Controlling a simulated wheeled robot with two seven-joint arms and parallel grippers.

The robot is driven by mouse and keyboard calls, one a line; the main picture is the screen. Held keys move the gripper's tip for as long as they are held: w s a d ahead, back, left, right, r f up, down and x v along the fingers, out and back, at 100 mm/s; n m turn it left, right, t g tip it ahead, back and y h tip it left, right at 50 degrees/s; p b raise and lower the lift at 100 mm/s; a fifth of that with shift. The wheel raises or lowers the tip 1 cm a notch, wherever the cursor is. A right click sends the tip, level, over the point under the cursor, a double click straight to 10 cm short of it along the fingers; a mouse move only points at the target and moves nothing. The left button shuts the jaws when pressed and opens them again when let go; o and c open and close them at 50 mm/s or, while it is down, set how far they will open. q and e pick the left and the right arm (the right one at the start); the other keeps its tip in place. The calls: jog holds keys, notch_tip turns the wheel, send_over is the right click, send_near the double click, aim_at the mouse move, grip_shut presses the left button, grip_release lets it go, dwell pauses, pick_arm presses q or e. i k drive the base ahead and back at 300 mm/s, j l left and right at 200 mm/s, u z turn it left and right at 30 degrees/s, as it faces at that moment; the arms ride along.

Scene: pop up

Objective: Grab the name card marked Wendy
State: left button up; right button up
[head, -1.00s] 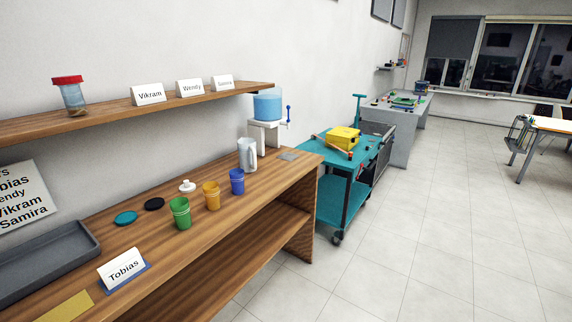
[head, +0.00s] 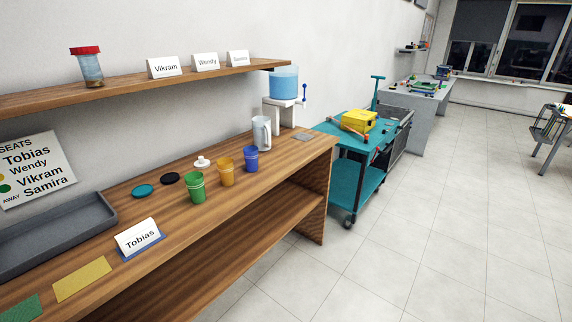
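The white name card marked Wendy (head: 205,62) stands upright on the wooden wall shelf (head: 130,89). It is between the Vikram card (head: 164,68) on its left and a third card (head: 237,58) on its right, whose name is too small to read surely. A Tobias card (head: 139,237) stands on the lower wooden counter (head: 240,196), on a blue mat. Neither of my grippers shows in the head view.
A red-lidded jar (head: 90,68) stands on the shelf's left part. A teal cart (head: 352,170) stands beyond.

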aim_at(203, 62)
jog(key=i+l+u, duration=0.15)
jog(key=l+u, duration=0.15)
jog(key=u, duration=0.15)
jog(key=i+l+u, duration=0.1)
jog(key=l+u, duration=0.35)
jog(key=j, duration=0.1)
